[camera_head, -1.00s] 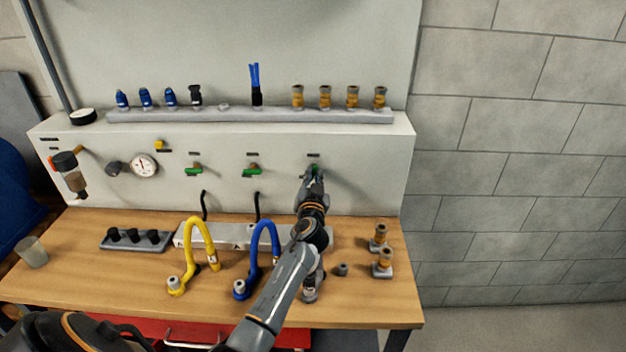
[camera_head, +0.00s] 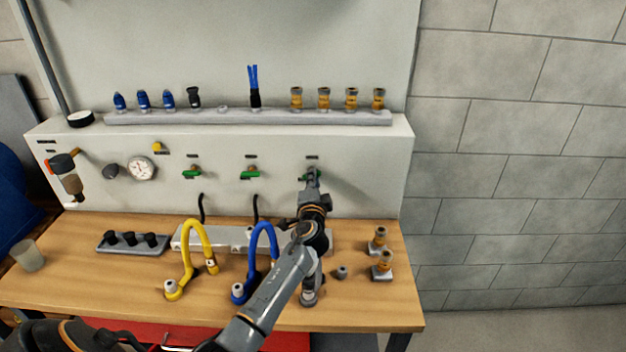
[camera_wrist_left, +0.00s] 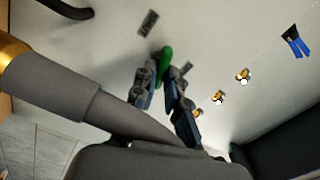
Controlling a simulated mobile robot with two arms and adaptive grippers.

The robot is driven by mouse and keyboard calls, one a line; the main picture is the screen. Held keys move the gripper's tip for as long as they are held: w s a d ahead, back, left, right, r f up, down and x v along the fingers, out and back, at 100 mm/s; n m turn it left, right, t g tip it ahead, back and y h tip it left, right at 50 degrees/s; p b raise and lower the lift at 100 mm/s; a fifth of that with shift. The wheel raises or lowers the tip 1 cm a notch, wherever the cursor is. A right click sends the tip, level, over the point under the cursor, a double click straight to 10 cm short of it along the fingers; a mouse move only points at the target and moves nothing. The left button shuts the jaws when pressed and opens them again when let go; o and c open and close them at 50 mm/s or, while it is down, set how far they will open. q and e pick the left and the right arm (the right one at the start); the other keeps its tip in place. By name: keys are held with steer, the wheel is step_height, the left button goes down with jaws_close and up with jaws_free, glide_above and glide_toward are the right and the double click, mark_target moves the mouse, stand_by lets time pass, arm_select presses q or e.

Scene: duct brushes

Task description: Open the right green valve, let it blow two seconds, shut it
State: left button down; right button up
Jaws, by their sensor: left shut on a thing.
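The right green valve (camera_head: 304,177) is on the pale panel, under a small dark label. My left gripper (camera_head: 313,174) is at it and covers most of it in the head view. Bits of green show on both sides of the fingers, so the handle looks roughly level. In the left wrist view the green handle (camera_wrist_left: 166,58) stands out between the two fingertips of my left gripper (camera_wrist_left: 159,78), which is shut on it. My right gripper is not in view.
Two more green valves, middle (camera_head: 250,174) and left (camera_head: 192,173), have level handles. A gauge (camera_head: 141,167) is further left. A yellow hose (camera_head: 192,235) and a blue hose (camera_head: 262,240) stand on the bench. Brass fittings (camera_head: 381,262) stand at right.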

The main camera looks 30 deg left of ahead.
arm_select(q)
steer(key=shift+f+m, duration=0.15)
steer(key=shift+m, duration=1.75)
steer(key=c, duration=1.4)
jaws_free()
steer(key=v, duration=1.2)
steer(key=shift+d, duration=0.1)
